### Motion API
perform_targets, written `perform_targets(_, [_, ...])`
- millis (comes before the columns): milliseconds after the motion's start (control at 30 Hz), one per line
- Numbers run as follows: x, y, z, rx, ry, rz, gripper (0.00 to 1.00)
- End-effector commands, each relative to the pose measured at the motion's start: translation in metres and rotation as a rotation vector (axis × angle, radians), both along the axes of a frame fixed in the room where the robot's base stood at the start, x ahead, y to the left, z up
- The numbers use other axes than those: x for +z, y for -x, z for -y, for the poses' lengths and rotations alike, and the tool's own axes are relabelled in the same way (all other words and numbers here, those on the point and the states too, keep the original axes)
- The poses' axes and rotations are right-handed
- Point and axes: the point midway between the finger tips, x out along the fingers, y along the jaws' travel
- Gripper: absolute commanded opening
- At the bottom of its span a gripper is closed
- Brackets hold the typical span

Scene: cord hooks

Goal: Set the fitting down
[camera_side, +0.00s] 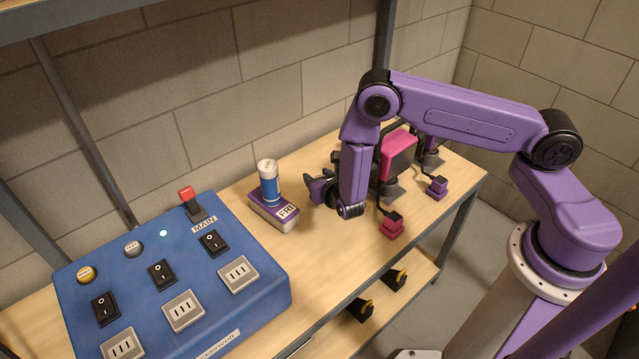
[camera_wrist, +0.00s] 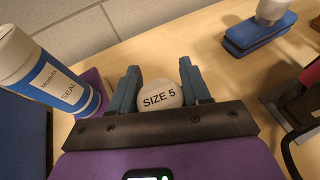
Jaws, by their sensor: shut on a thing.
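The fitting (camera_wrist: 160,97) shows in the wrist view as a pale round end marked "SIZE 5". My gripper (camera_wrist: 158,86) is shut on it, with one blue-grey finger on each side. The fitting is hidden or too small to make out there. I cannot tell whether it touches the bench.
A white and blue tube (camera_side: 269,183) stands on the purple box (camera_side: 275,212). A blue switch panel (camera_side: 140,262) lies to the left. The bench front (camera_side: 335,240) is clear.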

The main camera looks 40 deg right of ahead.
Motion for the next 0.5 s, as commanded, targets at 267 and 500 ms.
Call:
perform_targets(267, [0.019,-0.079,0.057,0.05,-0.001,0.003,0.14])
perform_targets(500, [0.017,-0.096,0.073,0.068,0.0,-0.003,0.14])
